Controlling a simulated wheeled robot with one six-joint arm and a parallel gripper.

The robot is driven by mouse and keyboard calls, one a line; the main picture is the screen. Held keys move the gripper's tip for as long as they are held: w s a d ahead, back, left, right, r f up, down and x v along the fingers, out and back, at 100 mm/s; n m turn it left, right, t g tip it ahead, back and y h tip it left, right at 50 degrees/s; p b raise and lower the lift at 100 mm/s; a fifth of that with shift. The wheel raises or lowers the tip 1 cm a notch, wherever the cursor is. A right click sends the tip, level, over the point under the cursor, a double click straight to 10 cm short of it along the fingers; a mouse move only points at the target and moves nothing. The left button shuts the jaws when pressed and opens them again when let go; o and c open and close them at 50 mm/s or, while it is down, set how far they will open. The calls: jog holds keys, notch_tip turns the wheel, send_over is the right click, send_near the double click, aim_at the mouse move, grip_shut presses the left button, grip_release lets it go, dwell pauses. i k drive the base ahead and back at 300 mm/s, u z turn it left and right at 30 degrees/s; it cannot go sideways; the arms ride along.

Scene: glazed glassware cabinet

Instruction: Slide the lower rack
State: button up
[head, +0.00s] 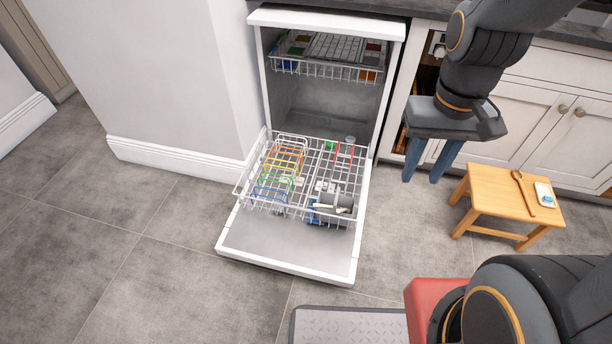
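The lower rack (311,168) is a white wire basket in the open dishwasher (261,75). It is slid well out over the lowered door (286,240), with its rear end near the opening. It has orange, green, blue and red tines. A dark grey cup-like item (338,201) lies in its front right part. My gripper (421,179) hangs to the right of the dishwasher, apart from the rack. Its two blue fingers point down with a gap between them, and nothing shows in the gap.
The upper rack (327,70) sits inside the dishwasher. A small wooden stool (490,193) stands at right, with a wooden spoon (523,189) and a white item with a blue part (545,195) on top. A wall (180,80) stands at left. The tiled floor before the door is largely clear.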

aim_at(283, 205)
jog(key=k, duration=0.5)
jog(key=z, duration=1.95)
jog(key=i, duration=0.85)
jog(key=u, duration=2.85)
